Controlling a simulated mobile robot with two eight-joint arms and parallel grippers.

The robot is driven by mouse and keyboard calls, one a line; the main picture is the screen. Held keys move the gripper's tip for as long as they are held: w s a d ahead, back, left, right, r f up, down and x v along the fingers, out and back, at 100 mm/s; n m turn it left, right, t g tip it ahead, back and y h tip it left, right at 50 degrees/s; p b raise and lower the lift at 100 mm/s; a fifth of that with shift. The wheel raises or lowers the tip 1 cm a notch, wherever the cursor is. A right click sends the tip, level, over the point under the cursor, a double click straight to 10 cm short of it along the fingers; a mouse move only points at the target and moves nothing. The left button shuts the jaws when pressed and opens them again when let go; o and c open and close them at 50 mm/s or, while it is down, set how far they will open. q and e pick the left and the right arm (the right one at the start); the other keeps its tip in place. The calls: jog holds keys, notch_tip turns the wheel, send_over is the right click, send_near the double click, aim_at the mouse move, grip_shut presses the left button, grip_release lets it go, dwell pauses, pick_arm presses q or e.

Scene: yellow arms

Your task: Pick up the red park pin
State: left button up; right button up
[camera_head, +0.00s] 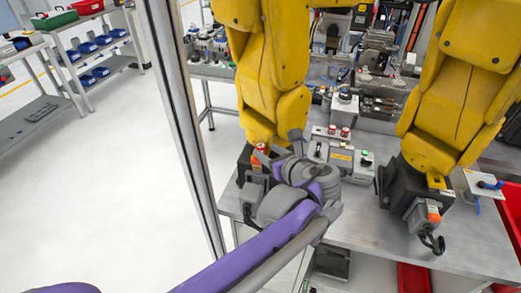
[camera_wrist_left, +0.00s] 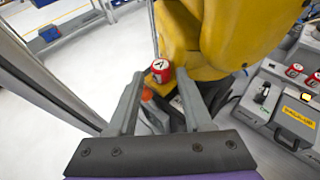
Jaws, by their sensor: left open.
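The red park pin (camera_wrist_left: 161,69) shows in the left wrist view as a small red cap with a white marked top, at the foot of a yellow arm. In the head view a small red piece (camera_head: 260,147) at the base of the left yellow arm appears to be the same pin. My left gripper (camera_head: 278,146) is open beside it. In the left wrist view the fingers of my left gripper (camera_wrist_left: 161,76) stand on either side of the pin, with gaps visible. Whether the tips reach its depth is unclear. My right gripper is out of view.
Two yellow arms (camera_head: 275,65) (camera_head: 465,80) stand close over the metal table (camera_head: 375,230). A grey control box (camera_head: 340,157) with similar red knobs (camera_head: 345,131) lies to the right. A metal post (camera_head: 178,110) stands left. The floor farther left is clear.

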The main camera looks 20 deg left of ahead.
pick_arm(q)
jog(key=x, duration=0.2)
jog(key=shift+w+a+f, duration=0.1)
jog(key=shift+w+f, duration=0.1)
jog(key=shift+w, duration=0.05)
grip_shut()
jog(key=shift+r, duration=0.55)
notch_tip(320, 180, up, 2)
jog(key=shift+r, duration=0.1)
jog(key=s+d+b, duration=0.1)
jog(key=s+d, duration=1.1)
jog(key=s, duration=0.1)
